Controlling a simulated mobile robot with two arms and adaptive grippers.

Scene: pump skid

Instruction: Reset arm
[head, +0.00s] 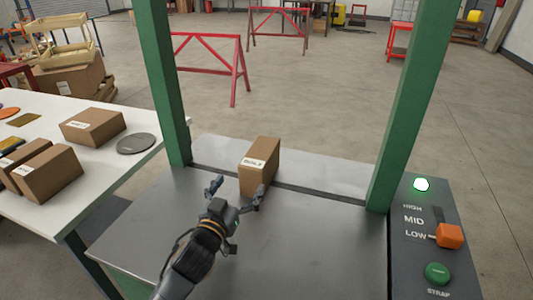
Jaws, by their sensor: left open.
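My left gripper (238,189) reaches in from the bottom over the metal table. It is open, with its fingers spread. A brown cardboard box (262,160) with a white label stands on the table just beyond the fingertips. One finger overlaps the box's lower front in the picture; I cannot tell whether it touches. My right gripper is not in view.
A green frame (402,100) rises around the metal table (330,240). A white table (105,160) with several boxes stands left.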

